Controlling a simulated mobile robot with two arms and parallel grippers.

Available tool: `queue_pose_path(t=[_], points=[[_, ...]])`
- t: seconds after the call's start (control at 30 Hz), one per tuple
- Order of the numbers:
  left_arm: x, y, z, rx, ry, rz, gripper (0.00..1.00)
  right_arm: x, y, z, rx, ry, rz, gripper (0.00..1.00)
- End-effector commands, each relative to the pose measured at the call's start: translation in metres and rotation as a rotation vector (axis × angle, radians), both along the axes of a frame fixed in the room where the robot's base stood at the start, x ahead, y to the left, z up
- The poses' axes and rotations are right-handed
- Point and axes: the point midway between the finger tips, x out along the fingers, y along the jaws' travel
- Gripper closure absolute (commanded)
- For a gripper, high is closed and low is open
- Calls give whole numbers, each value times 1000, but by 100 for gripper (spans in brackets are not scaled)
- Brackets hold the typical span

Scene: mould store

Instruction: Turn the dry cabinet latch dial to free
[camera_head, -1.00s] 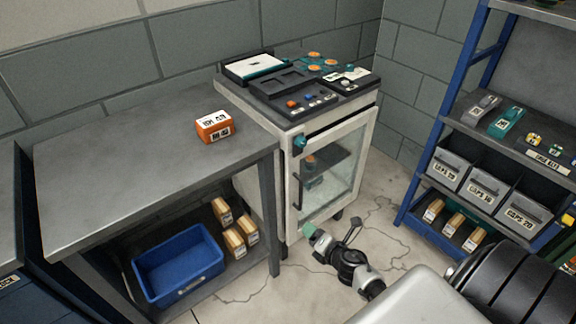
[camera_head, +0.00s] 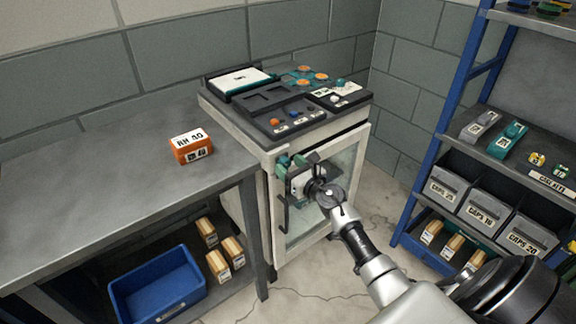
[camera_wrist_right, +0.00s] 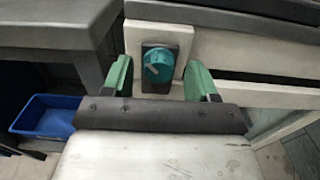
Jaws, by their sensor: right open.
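The dry cabinet (camera_head: 262,200) is a pale box with a glass door, standing right of the grey bench. Its latch dial is a round teal knob on a dark plate at the upper left of the door front. It shows in the right wrist view (camera_wrist_right: 158,62), with a pale pointer mark slanting toward lower left. My right gripper (camera_wrist_right: 160,80) is open, its green fingers on either side of the dial, with a gap to it on both sides. In the head view my right gripper (camera_head: 298,168) covers part of the door top. My left gripper is not in view.
An orange box (camera_head: 191,147) stands on the bench (camera_head: 110,190). A blue bin (camera_head: 157,287) and several wooden blocks sit below. A blue-framed shelf (camera_head: 430,150) with grey bins stands at the right. A vertical door handle (camera_head: 284,205) is below the dial.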

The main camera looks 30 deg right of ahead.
Motion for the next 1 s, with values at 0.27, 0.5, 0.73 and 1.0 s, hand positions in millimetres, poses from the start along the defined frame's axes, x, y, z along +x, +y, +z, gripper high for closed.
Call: queue_pose_path(t=[0.27,0.5,0.73,1.0], points=[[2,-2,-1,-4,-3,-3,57,12,2,0,1,1,1,42],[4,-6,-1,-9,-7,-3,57,11,1,0,1,1,1,54],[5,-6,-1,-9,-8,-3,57,11,1,0,1,1,1,89],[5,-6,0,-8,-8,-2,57,11,1,0,24,3,1,91]])
